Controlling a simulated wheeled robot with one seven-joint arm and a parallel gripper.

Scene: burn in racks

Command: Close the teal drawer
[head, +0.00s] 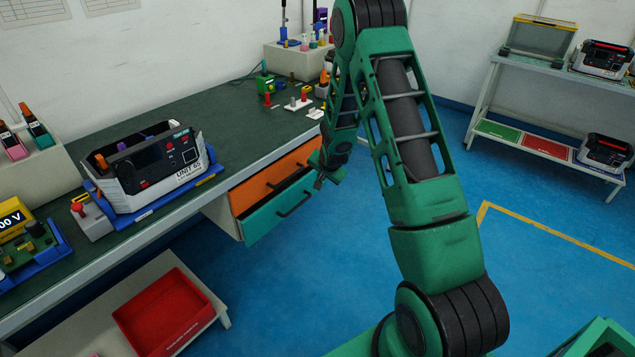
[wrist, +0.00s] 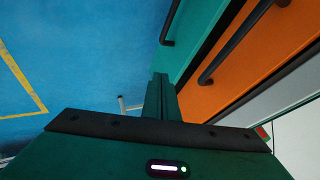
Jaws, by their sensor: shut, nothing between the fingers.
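The teal drawer (head: 268,221) is the lower one in the cabinet under the green-topped bench. In the head view its front stands out a little past the orange drawer (head: 252,191) above it, with a dark gap between them. Its dark bar handle (head: 296,200) faces the room. My gripper (head: 322,180) is shut and empty, near the right end of the teal front. The drawer's inside is mostly hidden.
The bench (head: 150,225) carries a tester unit (head: 150,170) and small parts. A red tray (head: 165,312) sits on a low shelf at lower left. A rack (head: 545,120) stands at far right. The blue floor (head: 300,290) before the drawers is clear.

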